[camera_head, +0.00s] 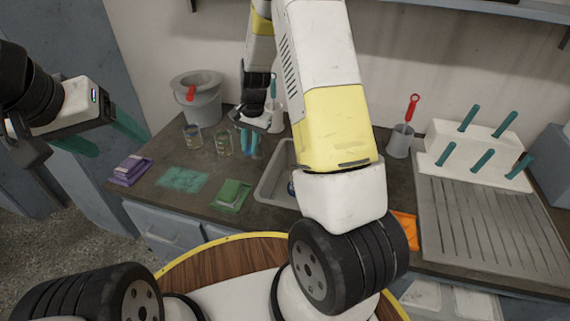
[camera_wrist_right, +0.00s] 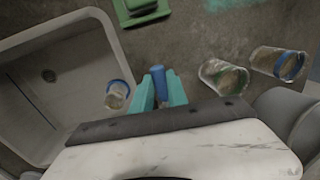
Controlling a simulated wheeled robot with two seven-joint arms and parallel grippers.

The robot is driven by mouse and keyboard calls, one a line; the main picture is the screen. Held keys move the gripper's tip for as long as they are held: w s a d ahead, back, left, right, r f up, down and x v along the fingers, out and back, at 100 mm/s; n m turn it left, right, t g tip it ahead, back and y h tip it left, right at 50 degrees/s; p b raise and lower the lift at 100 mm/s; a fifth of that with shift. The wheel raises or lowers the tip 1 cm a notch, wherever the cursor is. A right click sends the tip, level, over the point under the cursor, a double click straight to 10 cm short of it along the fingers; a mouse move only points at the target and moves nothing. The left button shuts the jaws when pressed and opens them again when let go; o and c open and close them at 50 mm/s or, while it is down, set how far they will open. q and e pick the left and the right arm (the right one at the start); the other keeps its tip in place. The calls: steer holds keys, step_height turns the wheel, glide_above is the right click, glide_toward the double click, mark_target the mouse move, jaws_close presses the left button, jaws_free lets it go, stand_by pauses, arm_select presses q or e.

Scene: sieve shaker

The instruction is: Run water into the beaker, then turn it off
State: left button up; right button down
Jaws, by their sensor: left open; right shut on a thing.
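A clear beaker with a blue band stands in the grey sink (camera_wrist_right: 93,22), near its inner edge in the right wrist view (camera_wrist_right: 117,95). The gripper also shows in the head view (camera_head: 250,142). My left gripper (camera_head: 120,142) is open and empty, off the counter's left end. The spout and any water cannot be made out.
Two more beakers stand left of my right gripper, one (camera_head: 193,136) beside the other (camera_head: 223,143). Green (camera_head: 232,195), teal (camera_head: 183,179) and purple (camera_head: 131,169) pads lie on the counter. A grey bucket (camera_head: 203,106) stands behind. A ribbed drainboard (camera_head: 490,225) and white rack (camera_head: 465,150) are right.

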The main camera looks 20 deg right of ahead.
steer(key=shift+w+a, duration=0.1)
steer(key=shift+r, duration=0.1)
stand_by(1.2)
steer(key=shift+w, duration=0.1)
stand_by(0.4)
